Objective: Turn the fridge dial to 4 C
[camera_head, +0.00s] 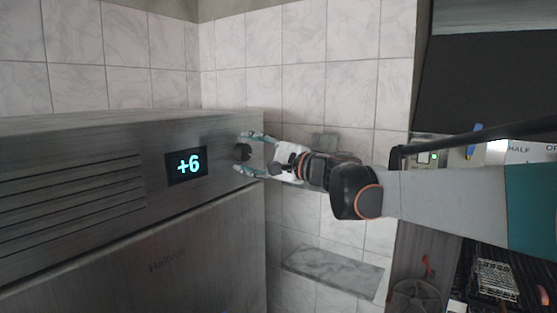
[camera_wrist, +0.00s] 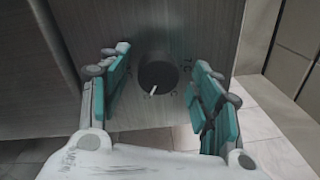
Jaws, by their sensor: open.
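The fridge (camera_head: 130,225) is a brushed steel cabinet filling the left of the head view. Its small black display (camera_head: 186,166) reads +6 in cyan. The dark round dial (camera_head: 242,152) is on the front panel near the right edge. In the wrist view the dial (camera_wrist: 158,75) has a white pointer mark aimed down and slightly left, with small faint marks around it that I cannot read. My gripper (camera_head: 250,154) is open, with its teal-padded fingers on both sides of the dial. In the wrist view the fingers (camera_wrist: 162,88) show gaps to the dial on each side.
Vent slots (camera_head: 75,205) run across the fridge panel to the left of the display. Marble tiled walls (camera_head: 300,90) stand behind. A stone ledge (camera_head: 332,272) juts out below my arm. A wire basket (camera_head: 497,280) is at the lower right.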

